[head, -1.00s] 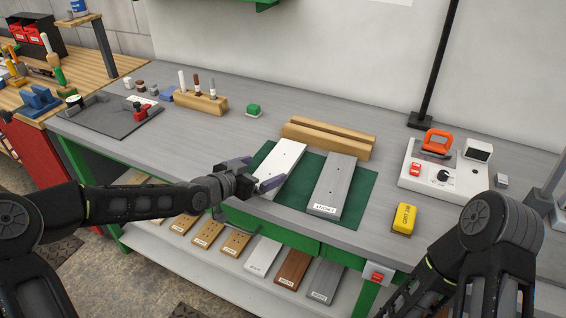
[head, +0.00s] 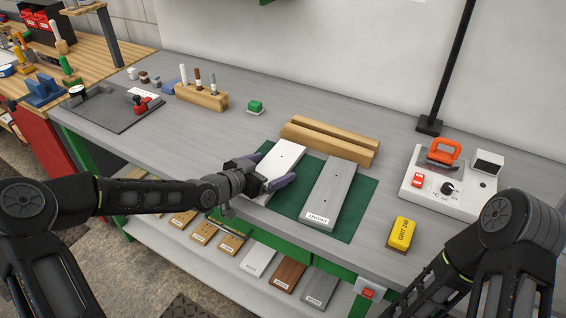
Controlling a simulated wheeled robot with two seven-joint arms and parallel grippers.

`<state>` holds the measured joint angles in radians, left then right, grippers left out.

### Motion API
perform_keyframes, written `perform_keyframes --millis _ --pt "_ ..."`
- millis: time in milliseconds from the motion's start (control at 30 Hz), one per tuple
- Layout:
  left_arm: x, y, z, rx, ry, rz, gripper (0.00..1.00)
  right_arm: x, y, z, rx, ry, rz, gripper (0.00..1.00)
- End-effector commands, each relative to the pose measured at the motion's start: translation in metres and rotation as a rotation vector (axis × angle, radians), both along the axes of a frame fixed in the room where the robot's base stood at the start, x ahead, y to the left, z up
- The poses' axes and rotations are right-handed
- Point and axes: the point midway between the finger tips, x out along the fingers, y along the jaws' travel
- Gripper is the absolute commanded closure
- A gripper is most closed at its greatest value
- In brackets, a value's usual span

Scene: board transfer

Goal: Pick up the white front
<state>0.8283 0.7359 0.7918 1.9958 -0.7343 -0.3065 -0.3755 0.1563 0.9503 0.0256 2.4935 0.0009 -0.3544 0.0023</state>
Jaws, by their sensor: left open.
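The white front (head: 287,153) is a flat white board lying on a green mat (head: 350,229), slanting away toward the wooden rail behind it. My left gripper (head: 269,171) is open at its near part, with one purple-grey finger on each side of the board.
A wooden rail (head: 330,140) lies behind the boards. A yellow grit block (head: 401,233) and a white device with an orange handle (head: 443,187) stand to the right. Several sample boards lie on the shelf below.

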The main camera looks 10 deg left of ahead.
Motion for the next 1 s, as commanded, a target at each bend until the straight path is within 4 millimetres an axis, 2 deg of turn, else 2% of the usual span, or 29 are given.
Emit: perform_keyframes --millis 567,1000 --pt "0.0000 -0.0002 -0.0003 0.000 0.000 -0.001 0.00 -0.0008 0.0004 -0.0001 0.000 0.001 0.002 0.28" --pt "0.0001 0.0003 -0.0005 0.001 0.001 0.000 0.36 -0.0007 0.0003 -0.0001 0.000 0.001 0.000 0.28"
